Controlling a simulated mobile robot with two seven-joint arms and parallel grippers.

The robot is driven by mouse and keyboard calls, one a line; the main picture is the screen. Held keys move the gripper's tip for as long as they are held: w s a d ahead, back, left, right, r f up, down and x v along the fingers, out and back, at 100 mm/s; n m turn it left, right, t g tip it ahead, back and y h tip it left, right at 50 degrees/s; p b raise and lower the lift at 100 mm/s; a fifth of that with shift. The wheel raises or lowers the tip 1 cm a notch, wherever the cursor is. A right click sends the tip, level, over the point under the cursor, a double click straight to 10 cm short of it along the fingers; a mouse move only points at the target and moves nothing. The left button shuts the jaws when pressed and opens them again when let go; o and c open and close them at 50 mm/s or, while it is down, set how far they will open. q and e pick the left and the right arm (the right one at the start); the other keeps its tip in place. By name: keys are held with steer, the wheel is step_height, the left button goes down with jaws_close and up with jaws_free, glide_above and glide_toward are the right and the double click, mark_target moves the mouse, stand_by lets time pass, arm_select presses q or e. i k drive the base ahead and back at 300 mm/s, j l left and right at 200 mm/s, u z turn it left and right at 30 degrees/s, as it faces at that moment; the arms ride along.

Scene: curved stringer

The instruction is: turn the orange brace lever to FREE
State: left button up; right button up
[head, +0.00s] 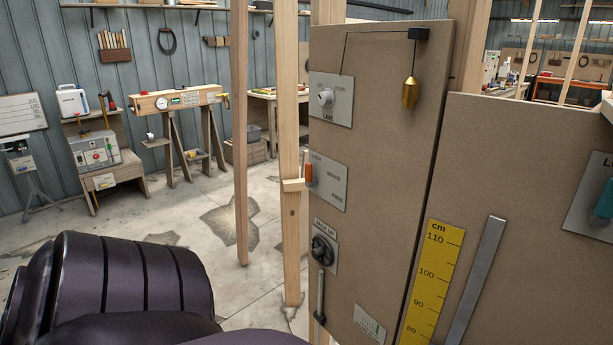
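The orange brace lever (308,174) sits at the left edge of a grey plate (331,184) on a brown upright panel. It looks about upright, and its orange part is close to the word LOCK at the plate's upper left. Other labels at the plate's right are too small to read. A small wooden block (293,185) on a timber post is right beside the lever; I cannot tell whether they touch. Neither of my grippers is in view. A dark rounded part of my own body fills the lower left.
A brass plumb bob (410,93) hangs at the panel's top right. A yellow cm scale (432,280) stands lower right. Timber posts (290,130) rise left of the panel.

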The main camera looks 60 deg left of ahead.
mark_target(310, 181)
steer(key=u, duration=2.05)
steer(key=i+j, duration=0.15)
steer(key=j, duration=0.2)
steer(key=i+j, duration=0.1)
steer(key=j, duration=0.3)
steer(key=i+j+u, duration=0.1)
steer(key=j, duration=0.25)
steer(key=i+j, duration=0.2)
steer(key=j, duration=0.15)
steer(key=i+j+u, duration=0.1)
steer(key=j, duration=0.25)
steer(key=i, duration=0.05)
